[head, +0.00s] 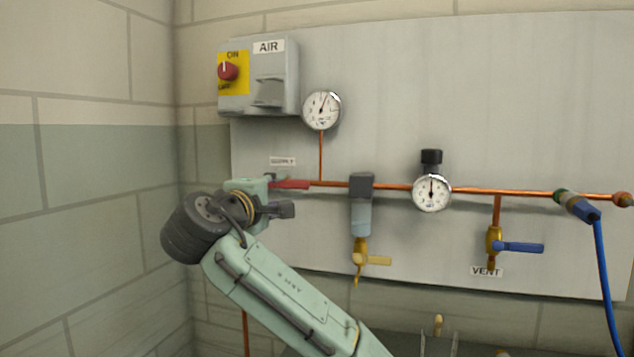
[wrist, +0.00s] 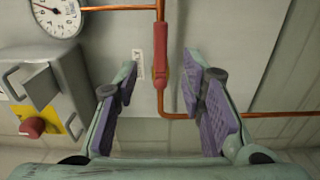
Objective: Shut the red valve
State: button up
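The red valve's lever (head: 290,184) shows in the head view under the SUPPLY label, lying along the horizontal copper pipe. My gripper (wrist: 160,72) is open in the wrist view, one finger to each side of the red lever and valve, with clear gaps. I cannot tell how far the fingertips are from the panel.
The grey AIR box (head: 258,80) with a red knob sits above left. A gauge (head: 321,109) stands above the pipe. To the right are a filter (head: 361,205) with a yellow lever, a regulator gauge (head: 431,193), the blue vent lever (head: 519,247) and a blue hose (head: 604,270).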

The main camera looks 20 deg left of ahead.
aim_at(296, 185)
jog(key=w+p, duration=0.1)
jog(key=w, duration=0.2)
jog(key=w+p, duration=0.1)
jog(key=w, duration=0.3)
jog(key=w+p, duration=0.1)
jog(key=w, duration=0.2)
jog(key=shift+w+d, duration=0.3)
jog(key=shift+w, duration=0.05)
grip_shut()
dwell(0.4)
